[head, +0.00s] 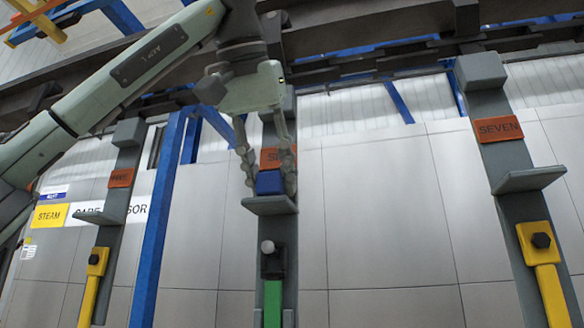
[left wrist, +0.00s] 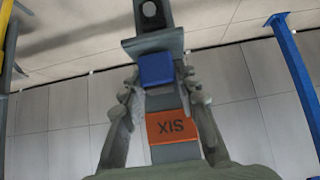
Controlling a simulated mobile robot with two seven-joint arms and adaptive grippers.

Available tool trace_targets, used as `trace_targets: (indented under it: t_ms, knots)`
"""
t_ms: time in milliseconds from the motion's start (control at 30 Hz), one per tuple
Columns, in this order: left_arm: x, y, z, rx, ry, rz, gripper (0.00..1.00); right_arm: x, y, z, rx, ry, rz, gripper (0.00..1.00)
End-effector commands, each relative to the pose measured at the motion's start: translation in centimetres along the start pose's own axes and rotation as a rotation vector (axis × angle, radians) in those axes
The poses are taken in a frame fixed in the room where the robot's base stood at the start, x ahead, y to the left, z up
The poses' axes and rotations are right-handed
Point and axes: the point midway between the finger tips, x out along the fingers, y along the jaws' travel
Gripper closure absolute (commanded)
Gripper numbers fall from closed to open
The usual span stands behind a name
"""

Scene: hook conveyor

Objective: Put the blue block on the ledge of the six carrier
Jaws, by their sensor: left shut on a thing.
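The blue block (head: 269,182) is between the fingers of my left gripper (head: 270,187), which is shut on it. The block is right at the ledge (head: 268,206) of the six carrier (head: 289,235); its underside looks level with the ledge top, but I cannot tell whether it rests fully on it. The carrier's orange label is partly hidden by the gripper in the head view. In the left wrist view the label (left wrist: 169,127) reads SIX upside down, and the block (left wrist: 156,68) touches or nearly touches the ledge (left wrist: 152,43). My right gripper is not in view.
The seven carrier (head: 497,150), with an empty ledge (head: 529,180), hangs at the right. Another carrier (head: 113,210) hangs at the left. A blue post (head: 158,230) stands left of the six carrier. A dark overhead rail (head: 400,30) runs above. A green bar (head: 273,300) hangs below the ledge.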

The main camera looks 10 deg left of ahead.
Motion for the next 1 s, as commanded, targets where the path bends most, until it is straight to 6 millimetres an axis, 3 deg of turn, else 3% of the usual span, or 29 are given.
trace_targets:
  t_ms: [200, 600, 633, 700, 767, 1000]
  knots:
    - [0.7, -1.1, -0.2, -0.005, 0.0, -0.006, 1.0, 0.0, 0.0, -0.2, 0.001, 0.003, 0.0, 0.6]
    - [1.0, -1.1, 0.1, -0.004, -0.001, -0.006, 1.0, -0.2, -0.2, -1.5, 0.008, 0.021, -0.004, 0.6]
    - [0.9, -1.1, 0.1, -0.005, -0.001, -0.006, 0.66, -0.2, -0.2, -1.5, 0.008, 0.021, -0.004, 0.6]
    - [0.9, -1.1, 0.1, -0.005, -0.001, -0.006, 0.58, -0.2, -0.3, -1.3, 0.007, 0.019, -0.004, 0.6]
    - [0.9, -1.1, 0.1, -0.005, -0.001, -0.006, 0.5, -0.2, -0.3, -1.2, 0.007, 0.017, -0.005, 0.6]
    - [0.9, -1.1, 0.1, -0.005, -0.001, -0.006, 0.49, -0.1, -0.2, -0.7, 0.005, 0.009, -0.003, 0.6]
